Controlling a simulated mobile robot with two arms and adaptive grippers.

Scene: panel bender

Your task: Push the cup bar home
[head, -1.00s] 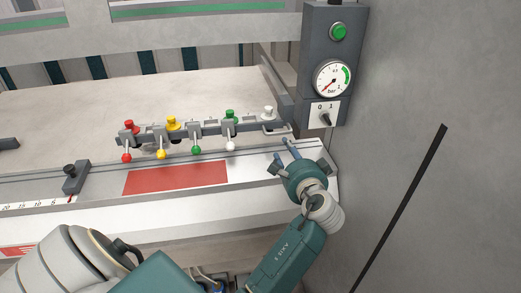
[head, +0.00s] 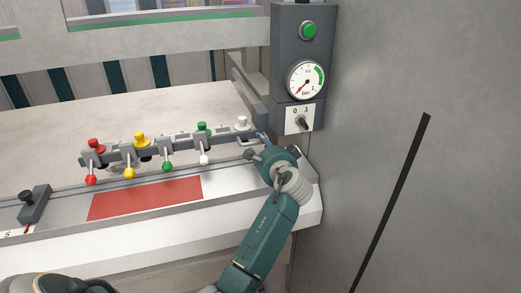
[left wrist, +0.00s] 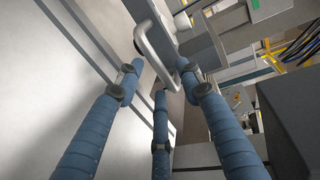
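The cup bar (head: 152,149) is a dark bar across the machine's bed near its front edge. It carries clamps with red, yellow, green and white knobs. At its right end is a pale bent handle, seen close up in the left wrist view (left wrist: 153,45). My left gripper (head: 258,143) is at that end, its hand partly hiding the handle in the head view. In the left wrist view its three blue fingers (left wrist: 160,78) are spread, with the handle's end between their tips. I cannot tell whether they touch it. My right gripper is out of view.
A grey control post with a gauge (head: 306,80), a green button (head: 309,30) and a 0/1 switch (head: 302,122) stands just behind my left gripper. A red plate (head: 146,198) and a black-knobbed stop (head: 34,204) lie in front of the bar. A grey wall fills the right.

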